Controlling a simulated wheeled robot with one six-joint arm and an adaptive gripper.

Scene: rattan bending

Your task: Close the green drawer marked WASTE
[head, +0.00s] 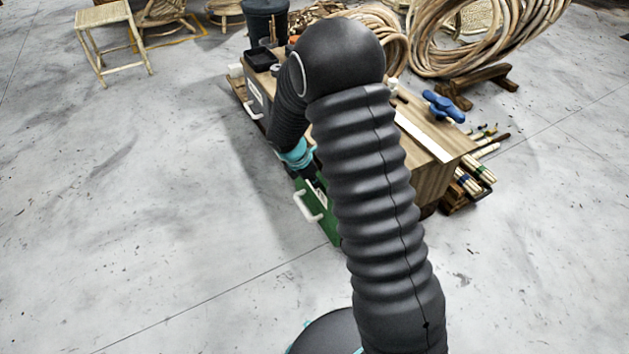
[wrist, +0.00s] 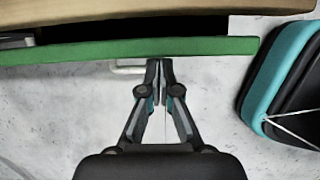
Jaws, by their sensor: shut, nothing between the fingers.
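The green drawer (head: 330,222) is in the head view at the front of the wooden workbench, partly hidden behind my arm. Its pale handle (head: 309,207) faces left; its marking is not readable. In the wrist view the green drawer front (wrist: 70,51) runs across the top, with a dark gap between it and the wooden bench top, so it stands out from the bench. My gripper (wrist: 159,62) is shut and empty. Its fingertips are at the outer face of the green front, beside the handle (wrist: 126,70); I cannot tell whether they touch.
The workbench (head: 440,152) has a blue clamp-like knob (head: 443,106) on top. Another drawer handle (head: 253,112) shows further back. Rattan coils (head: 480,40) and bundled sticks (head: 475,184) lie beyond and to the right. The floor on the left is clear up to a rattan stool (head: 105,20).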

